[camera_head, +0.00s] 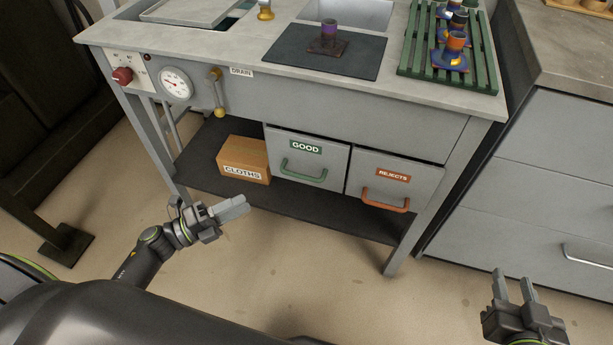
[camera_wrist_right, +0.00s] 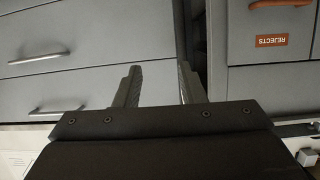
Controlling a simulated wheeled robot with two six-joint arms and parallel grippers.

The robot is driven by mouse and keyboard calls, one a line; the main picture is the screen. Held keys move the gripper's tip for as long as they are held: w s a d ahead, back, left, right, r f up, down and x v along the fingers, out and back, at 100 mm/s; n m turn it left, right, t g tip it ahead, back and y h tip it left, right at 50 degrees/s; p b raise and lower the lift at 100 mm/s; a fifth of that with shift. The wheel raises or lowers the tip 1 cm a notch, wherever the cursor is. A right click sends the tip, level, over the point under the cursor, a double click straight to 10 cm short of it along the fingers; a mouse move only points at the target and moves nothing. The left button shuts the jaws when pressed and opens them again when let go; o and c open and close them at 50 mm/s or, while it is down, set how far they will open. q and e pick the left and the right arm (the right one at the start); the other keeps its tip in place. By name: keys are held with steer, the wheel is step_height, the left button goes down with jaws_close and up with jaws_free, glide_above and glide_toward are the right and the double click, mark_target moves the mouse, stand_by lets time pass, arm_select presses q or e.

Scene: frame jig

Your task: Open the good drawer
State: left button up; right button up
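The good drawer (camera_head: 307,160) is a grey front under the bench with a green GOOD label and a green bar handle (camera_head: 304,175). It looks shut, level with the reject drawer beside it. My left gripper (camera_head: 246,204) is in front of the bench, left of and below the green handle and apart from it. Its fingers overlap in this view, so their gap is unclear. My right gripper (camera_head: 513,275) is at the lower right, away from the good drawer. Its fingers are apart and empty, as the right wrist view (camera_wrist_right: 159,82) also shows.
The rejects drawer (camera_head: 393,175) with its orange handle adjoins on the right. A CLOTHS box (camera_head: 244,153) stands on the dark lower shelf (camera_head: 335,212) at the left. A grey cabinet (camera_head: 545,190) stands at the right. The floor before the bench is clear.

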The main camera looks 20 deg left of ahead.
mark_target(300, 176)
arm_select(q)
steer(key=shift+x, duration=8.2)
arm_select(e)
steer(key=shift+w+r+t, duration=0.2)
steer(key=shift+r+t, duration=0.15)
steer(key=shift+r, duration=0.15)
steer(key=shift+w+r+t, duration=0.2)
steer(key=shift+r+t, duration=0.15)
steer(key=shift+r, duration=0.1)
arm_select(q)
steer(key=shift+w+a, duration=0.1)
steer(key=shift+c, duration=0.3)
jaws_close()
